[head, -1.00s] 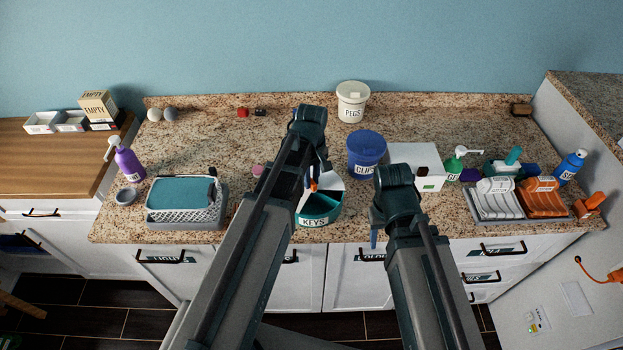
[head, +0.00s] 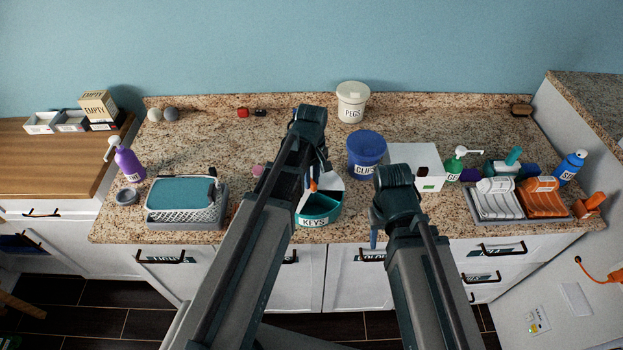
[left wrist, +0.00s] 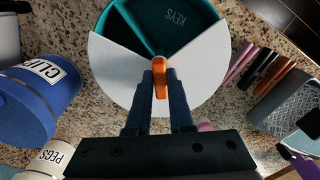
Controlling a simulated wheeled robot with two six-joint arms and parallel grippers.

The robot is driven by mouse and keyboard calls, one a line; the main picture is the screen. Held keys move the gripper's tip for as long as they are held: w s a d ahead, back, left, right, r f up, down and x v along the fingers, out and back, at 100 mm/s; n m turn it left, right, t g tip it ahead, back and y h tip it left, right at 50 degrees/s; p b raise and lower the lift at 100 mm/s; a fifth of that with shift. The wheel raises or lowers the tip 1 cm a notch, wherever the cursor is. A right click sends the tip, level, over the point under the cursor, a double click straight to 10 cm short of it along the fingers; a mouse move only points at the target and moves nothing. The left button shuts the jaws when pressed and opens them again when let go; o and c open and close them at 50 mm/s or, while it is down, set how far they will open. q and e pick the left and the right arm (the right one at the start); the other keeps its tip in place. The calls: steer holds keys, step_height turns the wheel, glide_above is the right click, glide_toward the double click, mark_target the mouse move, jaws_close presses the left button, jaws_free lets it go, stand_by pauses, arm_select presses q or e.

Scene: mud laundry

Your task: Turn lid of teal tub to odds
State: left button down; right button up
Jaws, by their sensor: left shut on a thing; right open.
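The teal tub (head: 330,208) stands near the counter's front edge, with a KEYS label on its front wall. Its white lid (left wrist: 118,68) has a wedge-shaped opening. In the left wrist view KEYS is lettered inside this opening, and a strip of another section shows beside it. My left gripper (head: 314,184) is shut on the lid's orange knob (left wrist: 160,76) at the lid's middle. My right gripper (head: 374,238) is open and empty, low in front of the counter edge; its arm partly hides it. My left arm hides the tub's left side.
A blue CLIPS tub (head: 366,150) and a white box (head: 415,160) stand right of the teal tub. A PEGS tub (head: 352,105) is behind. Several pens (left wrist: 262,66) lie beside the tub.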

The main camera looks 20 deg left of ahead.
arm_select(q)
steer(key=shift+n, duration=0.3)
steer(key=n, duration=0.4)
steer(key=shift+s+a, duration=0.1)
steer(key=shift+s, duration=0.05)
steer(key=n, duration=0.4)
steer(key=shift+s, duration=0.15)
steer(key=n, duration=0.4)
steer(key=shift+s+n, duration=0.15)
steer(key=shift+n, duration=0.25)
steer(key=shift+s+n, duration=0.1)
steer(key=shift+n, duration=2.2)
steer(key=c, duration=0.8)
jaws_free()
